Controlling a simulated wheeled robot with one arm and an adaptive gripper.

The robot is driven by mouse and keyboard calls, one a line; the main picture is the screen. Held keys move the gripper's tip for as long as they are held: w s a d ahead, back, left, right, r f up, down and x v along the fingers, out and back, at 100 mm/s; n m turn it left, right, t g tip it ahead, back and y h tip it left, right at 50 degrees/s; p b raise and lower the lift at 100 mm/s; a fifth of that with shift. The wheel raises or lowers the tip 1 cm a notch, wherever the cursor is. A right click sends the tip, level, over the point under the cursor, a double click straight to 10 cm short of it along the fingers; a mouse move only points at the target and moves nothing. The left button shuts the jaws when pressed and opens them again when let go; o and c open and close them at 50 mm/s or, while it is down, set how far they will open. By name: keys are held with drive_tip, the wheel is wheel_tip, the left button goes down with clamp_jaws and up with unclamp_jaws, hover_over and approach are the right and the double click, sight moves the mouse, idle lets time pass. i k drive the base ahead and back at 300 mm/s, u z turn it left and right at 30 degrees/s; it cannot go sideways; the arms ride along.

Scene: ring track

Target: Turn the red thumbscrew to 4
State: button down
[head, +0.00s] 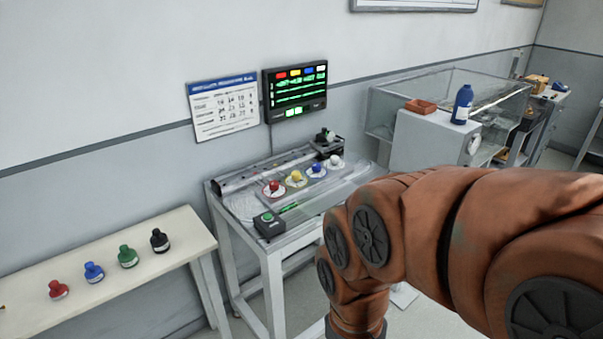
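The red thumbscrew (274,187) stands on a pale round dial on the work table, leftmost in a row with a yellow one (296,176), a blue one (318,169) and a white one (336,160). The dial marks around the red thumbscrew are too small to read, so I cannot tell its setting. My orange arm fills the lower right and bends down in front of the table's right side. My gripper is not in view; it is below the frame or hidden by the arm.
A black box with a green button (269,224) sits at the table's front edge. A lit screen (295,92) and a printed chart (224,107) hang behind. A bench (110,262) at left holds several small bottles. A grey cabinet (425,145) stands at right.

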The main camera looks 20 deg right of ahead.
sight(273, 185)
drive_tip(key=u, duration=0.25)
drive_tip(key=k, duration=0.35)
drive_tip(key=z, duration=0.9)
drive_tip(key=i, duration=0.7)
drive_tip(key=u, duration=0.7)
drive_tip(key=i, duration=0.55)
drive_tip(key=u, duration=0.65)
